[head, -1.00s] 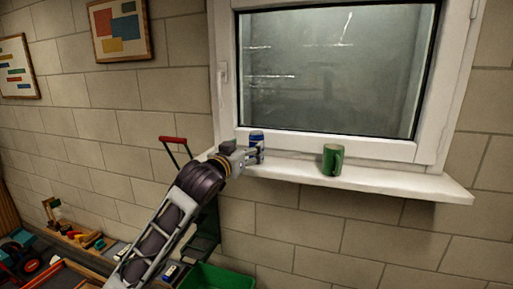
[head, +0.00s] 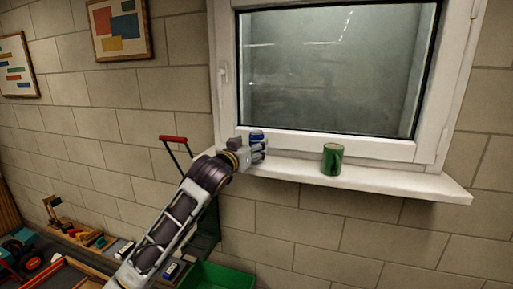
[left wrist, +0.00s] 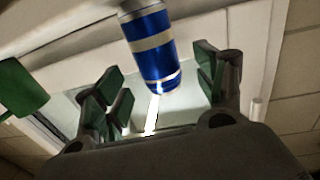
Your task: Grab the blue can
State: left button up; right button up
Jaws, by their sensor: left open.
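The blue can (head: 257,136) stands on the white window sill near its left end, partly hidden behind my left gripper (head: 258,153) in the head view. In the left wrist view the blue can (left wrist: 152,48), with silver bands, lies between the two spread green-padded fingers of my left gripper (left wrist: 160,88). The fingers are open, with a gap visible on both sides of the can in that view. My right gripper is not in view.
A green mug (head: 332,159) stands on the sill (head: 405,182) to the right of the can; it also shows at the left of the left wrist view (left wrist: 20,88). The window (head: 335,70) is behind. A green bin (head: 222,276) and toys are below.

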pick_arm(q)
jog(key=shift+p+x, duration=0.6)
jog(key=shift+x, duration=1.55)
jog(key=shift+c, duration=0.3)
jog(key=shift+s, duration=0.1)
jog(key=c, duration=0.8)
